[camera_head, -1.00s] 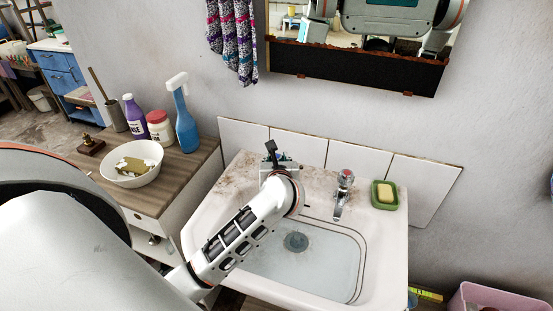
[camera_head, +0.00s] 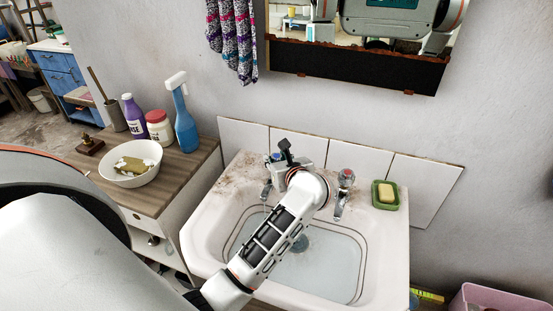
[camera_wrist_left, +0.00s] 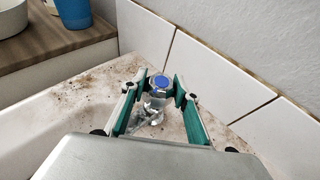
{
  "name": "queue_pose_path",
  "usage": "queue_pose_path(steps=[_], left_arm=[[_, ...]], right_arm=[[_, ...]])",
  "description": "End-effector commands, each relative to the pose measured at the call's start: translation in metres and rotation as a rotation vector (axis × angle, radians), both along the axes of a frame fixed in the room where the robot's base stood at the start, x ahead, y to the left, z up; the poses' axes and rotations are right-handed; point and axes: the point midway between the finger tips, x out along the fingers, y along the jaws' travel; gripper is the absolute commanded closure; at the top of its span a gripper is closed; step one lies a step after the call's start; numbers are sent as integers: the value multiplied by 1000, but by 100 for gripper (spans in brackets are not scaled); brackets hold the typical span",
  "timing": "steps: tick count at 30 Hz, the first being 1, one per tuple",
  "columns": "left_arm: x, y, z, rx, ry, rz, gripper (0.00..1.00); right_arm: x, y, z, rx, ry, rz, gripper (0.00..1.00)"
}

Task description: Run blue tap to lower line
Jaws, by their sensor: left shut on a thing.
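The blue tap (camera_head: 266,189) is at the back left of the washtrough (camera_head: 397,255). My left gripper (camera_head: 277,161) reaches it from the front right and is shut on its handle. In the left wrist view, the blue cap (camera_wrist_left: 161,82) sits between the two green-sided fingers (camera_wrist_left: 159,90), with the chrome body below. In the head view my wrist hides part of the tap. Pale bluish water (camera_head: 325,265) seems to stand over the drain (camera_head: 300,243). Dark lines (camera_head: 358,262) run around the basin wall. My right gripper is not in view.
A red-capped tap (camera_head: 343,190) stands to the right of my wrist, near a green soap dish (camera_head: 385,203). At left, a wooden-topped cabinet (camera_head: 187,171) holds a white bowl (camera_head: 118,180) and several bottles. A mirror (camera_head: 350,70) hangs above.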

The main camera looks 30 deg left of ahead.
Motion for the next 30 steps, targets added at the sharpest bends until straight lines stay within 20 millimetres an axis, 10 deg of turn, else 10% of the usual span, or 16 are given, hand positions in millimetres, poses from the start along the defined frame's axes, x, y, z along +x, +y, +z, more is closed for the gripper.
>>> queue_pose_path(steps=[2,3,5,30], left_arm=[[0,0,-1,-1,2,1,92],[0,0,-1,-1,2,0,65],[0,0,-1,-1,2,0,53],[-38,-48,25,-2,1,-2,53]], right_arm=[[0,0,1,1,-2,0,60],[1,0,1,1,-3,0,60],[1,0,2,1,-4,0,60],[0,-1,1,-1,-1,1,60]])
